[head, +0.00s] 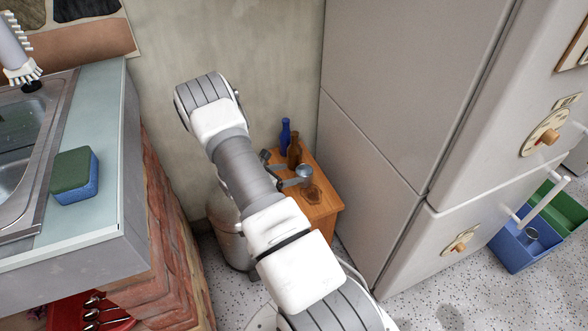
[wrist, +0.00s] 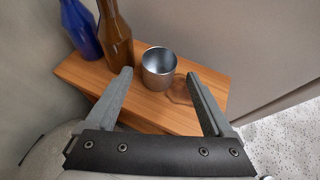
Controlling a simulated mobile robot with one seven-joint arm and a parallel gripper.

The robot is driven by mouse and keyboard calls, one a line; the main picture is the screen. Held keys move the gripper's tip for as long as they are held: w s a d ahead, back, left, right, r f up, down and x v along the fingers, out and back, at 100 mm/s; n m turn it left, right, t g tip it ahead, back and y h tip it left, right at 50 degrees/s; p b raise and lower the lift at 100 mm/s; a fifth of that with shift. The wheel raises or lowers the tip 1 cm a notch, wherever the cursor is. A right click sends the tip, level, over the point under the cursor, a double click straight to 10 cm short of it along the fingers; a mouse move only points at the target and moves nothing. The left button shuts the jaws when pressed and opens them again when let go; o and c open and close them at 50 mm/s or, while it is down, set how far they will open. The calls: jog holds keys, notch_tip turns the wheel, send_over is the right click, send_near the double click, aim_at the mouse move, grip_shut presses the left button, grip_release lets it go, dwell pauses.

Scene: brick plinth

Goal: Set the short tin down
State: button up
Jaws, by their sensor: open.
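The short tin (wrist: 159,66) is a small silver cup, upright and open at the top. It stands on the wooden top (wrist: 150,108) in the wrist view and also shows in the head view (head: 304,171). My gripper (wrist: 159,77) is open, with its two fingers spread apart and pointing toward the tin. The tin appears just beyond the fingertips, between their lines, and I see no finger clasping it. In the head view my arm partly hides the wooden top (head: 322,209).
A brown bottle (wrist: 116,38) and a blue bottle (wrist: 80,29) stand left of the tin. A dark round mark lies on the wood beside it. The fridge (head: 400,110) rises close on the right. A counter with a sponge (head: 75,175) is at left.

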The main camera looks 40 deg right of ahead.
jog(key=s+a+r+m+y, duration=0.1)
jog(key=s+a+r+m, duration=0.2)
jog(key=r, duration=0.5)
jog(key=a+r+m+g+y, duration=0.1)
jog(key=a+r+m, duration=0.25)
jog(key=r, duration=0.55)
jog(key=s+a+r+m+y, duration=0.1)
jog(key=s+a+r+m, duration=0.2)
jog(key=r, duration=0.5)
jog(key=s+a+r+m+t+y, duration=0.2)
jog(key=s+a+r+m+y, duration=0.2)
jog(key=s+a+r, duration=0.3)
jog(key=s+a+r+m+t+y, duration=0.3)
jog(key=s+a+r+m+y, duration=0.2)
jog(key=a, duration=0.8)
jog(key=s+r, duration=0.2)
jog(key=s, duration=0.2)
jog(key=shift+a+r+t, duration=0.15)
jog(key=shift+a+t, duration=0.15)
jog(key=shift+a, duration=0.05)
jog(key=shift+s+a, duration=0.15)
jog(key=shift+a, duration=0.05)
jog(key=shift+c, duration=0.7)
jog(key=shift+s+a, duration=0.1)
jog(key=c, duration=0.5)
jog(key=shift+o, duration=0.2)
jog(key=shift+d+m, duration=0.2)
jog(key=shift+m, duration=0.05)
